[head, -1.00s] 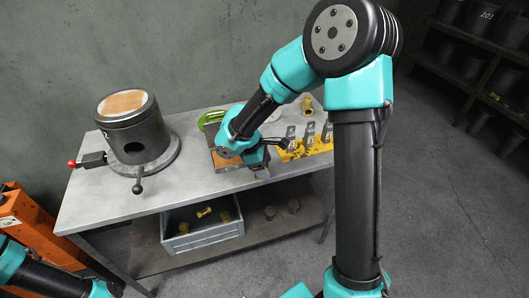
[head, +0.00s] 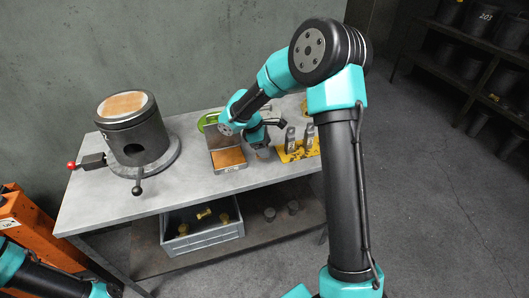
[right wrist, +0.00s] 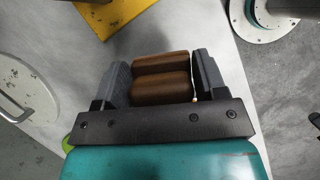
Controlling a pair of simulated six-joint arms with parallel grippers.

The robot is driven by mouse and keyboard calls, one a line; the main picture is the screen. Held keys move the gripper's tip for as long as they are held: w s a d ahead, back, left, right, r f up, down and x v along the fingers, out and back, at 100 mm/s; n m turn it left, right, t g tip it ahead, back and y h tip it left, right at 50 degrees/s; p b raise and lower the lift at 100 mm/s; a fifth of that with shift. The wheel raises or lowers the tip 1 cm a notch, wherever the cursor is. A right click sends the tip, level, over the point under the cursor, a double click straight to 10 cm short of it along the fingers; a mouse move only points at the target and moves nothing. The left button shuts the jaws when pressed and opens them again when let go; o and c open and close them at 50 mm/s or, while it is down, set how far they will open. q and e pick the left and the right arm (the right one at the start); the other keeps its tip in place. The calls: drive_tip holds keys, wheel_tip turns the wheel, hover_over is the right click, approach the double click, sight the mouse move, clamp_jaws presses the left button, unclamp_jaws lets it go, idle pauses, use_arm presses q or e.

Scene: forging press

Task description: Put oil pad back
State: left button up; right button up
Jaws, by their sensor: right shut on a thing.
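My right gripper (head: 262,150) is over the back of the metal table, to the right of a shallow metal tray (head: 215,170) with an orange-brown surface. In the right wrist view the gripper (right wrist: 160,65) is shut on a brown piece (right wrist: 163,82) with two rounded, wood-like bars, apparently the oil pad. Its underside is hidden, and in the head view I cannot make it out.
A dark cylinder (head: 137,140) with a brown top and a red-tipped handle stands on the table's left. A yellow rack (head: 295,153) with grey pieces is right of my gripper. A green item (head: 207,120) lies behind the tray. A grey bin (head: 205,238) sits below. The table's front left is clear.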

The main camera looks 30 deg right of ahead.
drive_tip(key=shift+w+d+f, duration=0.1)
drive_tip(key=shift+w+f, duration=0.05)
drive_tip(key=shift+f, duration=1.65)
drive_tip(key=shift+f, duration=0.1)
drive_tip(key=o, duration=0.9)
drive_tip(key=v, duration=1.2)
